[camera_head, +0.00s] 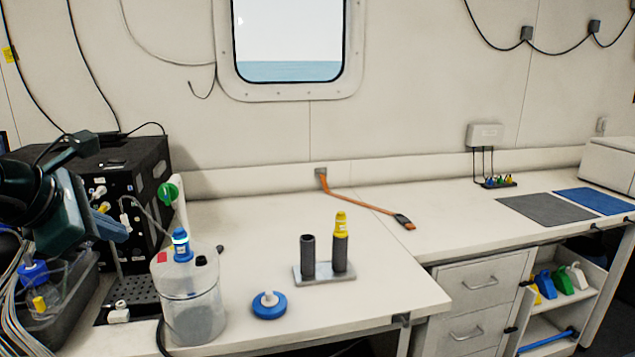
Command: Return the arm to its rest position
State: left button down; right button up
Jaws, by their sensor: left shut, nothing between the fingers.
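My left arm comes in from the left edge, dark and teal, raised in front of the black equipment box (140,165). Its left gripper (112,228) is shut and empty, above the left end of the bench and apart from the objects there. The arm hides part of the box. My right gripper is out of view.
A stand (324,280) holds two dark tubes, one with a yellow bottle (341,226). A blue lid (269,306) lies on the bench (250,232). A grey bin (75,290) with bottles sits below the arm. The bench between stand and wall is mostly clear.

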pick_arm(q)
jog(key=s+d+f+n+g+h, duration=0.25)
jog(key=d+f+h, duration=0.25)
jog(key=d+h, duration=0.4)
jog(key=s+d+f+n+g+h, duration=0.15)
jog(key=d+f+n+h, duration=0.35)
jog(key=d, duration=0.7)
jog(key=s+a+f+n+t+y, duration=0.15)
jog(key=f+n+t+y, duration=0.25)
jog(key=f+n, duration=0.45)
jog(key=w+a+f+n+t+y, duration=0.1)
jog(key=a+f+n+t+y, duration=0.3)
jog(key=n, duration=0.7)
jog(key=s+a+f+n+t+y, duration=0.1)
jog(key=f+n+t+y, duration=0.25)
jog(key=f+n, duration=0.5)
jog(key=s+f+n+g+y, duration=0.2)
jog(key=s+f+n+g, duration=0.4)
jog(key=s+f+n, duration=0.3)
jog(key=s+f, duration=0.3)
jog(key=f, duration=0.1)
jog(key=shift+s+f, duration=0.15)
jog(key=shift+f, duration=0.15)
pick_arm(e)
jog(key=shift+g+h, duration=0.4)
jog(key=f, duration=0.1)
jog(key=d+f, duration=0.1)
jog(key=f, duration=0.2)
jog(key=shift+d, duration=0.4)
